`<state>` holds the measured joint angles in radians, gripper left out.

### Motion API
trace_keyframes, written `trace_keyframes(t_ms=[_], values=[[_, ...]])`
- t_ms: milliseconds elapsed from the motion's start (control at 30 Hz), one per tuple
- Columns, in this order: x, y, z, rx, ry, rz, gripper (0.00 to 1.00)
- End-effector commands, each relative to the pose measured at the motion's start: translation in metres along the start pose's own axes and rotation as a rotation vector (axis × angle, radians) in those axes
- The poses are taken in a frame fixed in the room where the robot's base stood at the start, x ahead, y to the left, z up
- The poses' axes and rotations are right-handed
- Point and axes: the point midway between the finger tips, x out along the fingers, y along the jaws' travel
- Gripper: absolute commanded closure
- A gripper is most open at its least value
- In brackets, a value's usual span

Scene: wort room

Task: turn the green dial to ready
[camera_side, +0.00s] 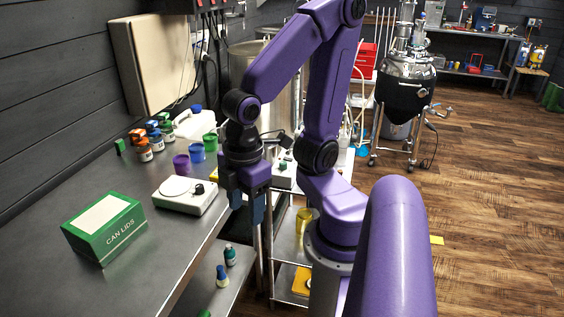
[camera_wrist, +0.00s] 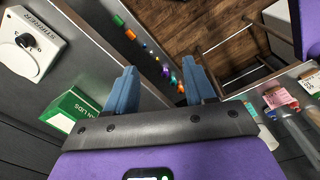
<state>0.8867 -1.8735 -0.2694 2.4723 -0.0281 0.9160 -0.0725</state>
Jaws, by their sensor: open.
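In the side view, a small pale box (camera_side: 282,180) stands behind my gripper, with a small green spot (camera_side: 283,166) on it that may be the green dial. It is partly hidden by my arm, and its setting and any "ready" mark are too small to read. My gripper (camera_side: 247,207) points down beside the bench's right edge, in front of that box. In the wrist view, my gripper (camera_wrist: 160,82) has its blue fingers wide apart with nothing between them. No green dial shows clearly in the wrist view.
A white stirrer with a black knob (camera_side: 185,195) and a green can lids box (camera_side: 104,228) stand on the bench (camera_side: 60,190). Cups (camera_side: 196,152) and small bottles (camera_side: 145,150) stand farther back. A lower shelf (camera_side: 225,280) holds several bottles. The bench front is clear.

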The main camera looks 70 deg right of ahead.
Motion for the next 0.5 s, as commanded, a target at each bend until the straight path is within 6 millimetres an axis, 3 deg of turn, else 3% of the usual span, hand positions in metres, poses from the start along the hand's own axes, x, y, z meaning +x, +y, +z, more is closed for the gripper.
trace_keyframes(t_ms=[267, 500], values=[[0.002, 0.085, -0.003, 0.068, -0.056, 0.064, 0.46], [0.004, 0.157, 0.022, 0.115, -0.128, 0.095, 0.46]])
